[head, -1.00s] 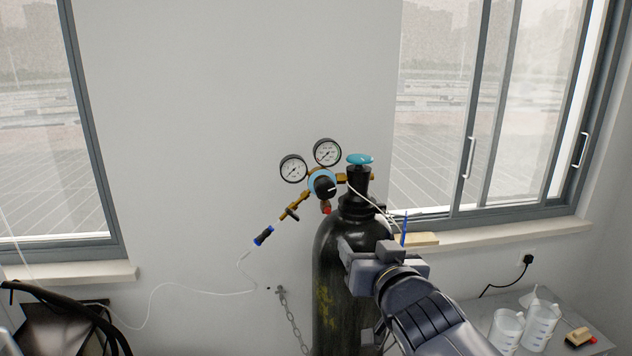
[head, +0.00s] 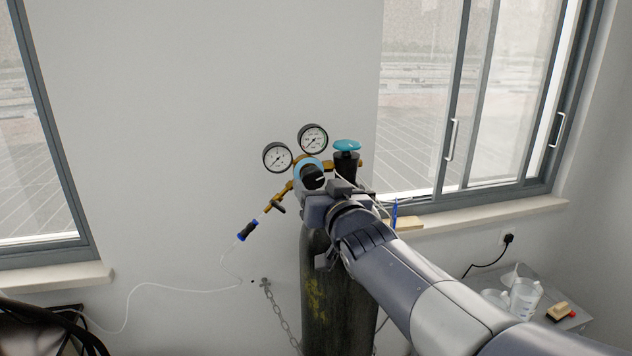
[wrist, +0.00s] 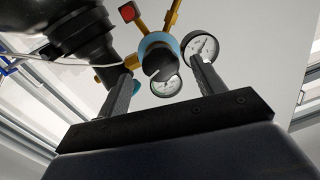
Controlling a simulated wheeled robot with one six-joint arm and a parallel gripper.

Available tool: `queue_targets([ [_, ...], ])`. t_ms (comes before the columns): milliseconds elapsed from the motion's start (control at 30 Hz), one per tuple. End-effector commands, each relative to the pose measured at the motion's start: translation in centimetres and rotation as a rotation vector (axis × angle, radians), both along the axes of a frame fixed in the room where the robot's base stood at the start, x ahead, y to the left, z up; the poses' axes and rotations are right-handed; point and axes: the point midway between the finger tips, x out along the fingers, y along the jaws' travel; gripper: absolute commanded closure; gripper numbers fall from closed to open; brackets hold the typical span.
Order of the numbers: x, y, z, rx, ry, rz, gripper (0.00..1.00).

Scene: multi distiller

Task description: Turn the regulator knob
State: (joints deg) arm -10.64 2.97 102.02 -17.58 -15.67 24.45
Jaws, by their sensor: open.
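The regulator knob (head: 313,176) is black with a white mark, set in a blue ring on a brass regulator with two round gauges. In the wrist view the knob (wrist: 160,64) is ahead of and between the two fingers of my gripper (wrist: 163,76). The fingers are open with a gap around the knob's line; I cannot tell how deep the knob sits between them. In the head view my gripper (head: 310,190) is just below and in front of the knob, its fingers partly hidden by its own body and wrist.
The black gas cylinder (head: 322,290) stands below the regulator, with a blue valve handwheel (head: 347,145) on top. A thin white tube (head: 185,287) hangs to the left. A side table (head: 563,332) with beakers is at right.

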Motion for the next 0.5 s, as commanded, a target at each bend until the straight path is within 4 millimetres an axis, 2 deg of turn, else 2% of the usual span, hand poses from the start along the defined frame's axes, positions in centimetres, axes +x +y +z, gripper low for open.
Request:
queue_targets([
  [200,2.1,0.6,0.1,0.0,0.0,0.001,0.35],
  [500,2.6,0.7,0.0,0.001,0.0,0.001,0.35],
])
